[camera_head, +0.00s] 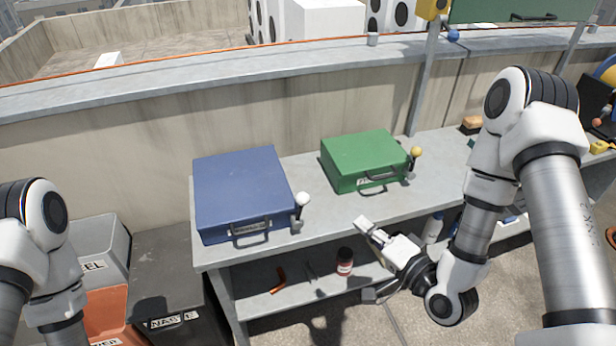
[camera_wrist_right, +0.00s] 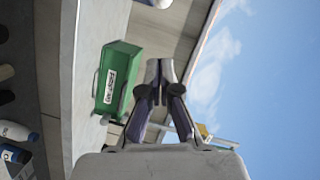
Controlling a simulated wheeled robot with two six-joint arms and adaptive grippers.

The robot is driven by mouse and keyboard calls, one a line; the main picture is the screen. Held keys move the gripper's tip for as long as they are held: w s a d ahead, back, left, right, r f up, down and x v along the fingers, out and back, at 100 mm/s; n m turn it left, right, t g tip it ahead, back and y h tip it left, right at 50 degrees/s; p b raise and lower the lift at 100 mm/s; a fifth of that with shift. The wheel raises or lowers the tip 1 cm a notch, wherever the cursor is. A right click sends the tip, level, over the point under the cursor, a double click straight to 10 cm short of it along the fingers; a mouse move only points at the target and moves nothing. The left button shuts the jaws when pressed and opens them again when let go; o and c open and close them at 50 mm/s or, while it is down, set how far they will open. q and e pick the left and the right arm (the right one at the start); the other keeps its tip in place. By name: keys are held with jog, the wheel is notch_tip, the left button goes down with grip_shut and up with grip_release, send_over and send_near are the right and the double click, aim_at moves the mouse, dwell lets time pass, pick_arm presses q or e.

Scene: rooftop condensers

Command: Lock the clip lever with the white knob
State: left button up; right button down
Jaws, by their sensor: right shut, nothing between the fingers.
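The white knob (camera_head: 303,198) tops a short upright lever (camera_head: 298,214) at the front right corner of the closed blue case (camera_head: 240,190). The case lies on the grey workbench (camera_head: 320,225). My right gripper (camera_head: 364,223) is shut and empty, in front of the bench's front edge, right of the white knob and apart from it.
A green case (camera_head: 362,160) with a yellow-knobbed lever (camera_head: 416,153) stands on the bench, right of the blue case; it also shows in the right wrist view (camera_wrist_right: 119,78). A lower shelf holds a dark jar (camera_head: 345,262). Bare benchtop lies between the cases.

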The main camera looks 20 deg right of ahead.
aim_at(302, 199)
pick_arm(q)
jog(key=shift+s+r, duration=0.4)
jog(key=shift+r, duration=0.05)
pick_arm(e)
jog(key=s+a+x, duration=0.1)
jog(key=a+x, duration=0.1)
jog(key=x, duration=1)
jog(key=shift+a+f, duration=0.2)
jog(key=shift+a, duration=0.15)
pick_arm(q)
jog(key=shift+d, duration=0.1)
jog(key=shift+r+p, duration=0.1)
jog(key=shift+p, duration=0.2)
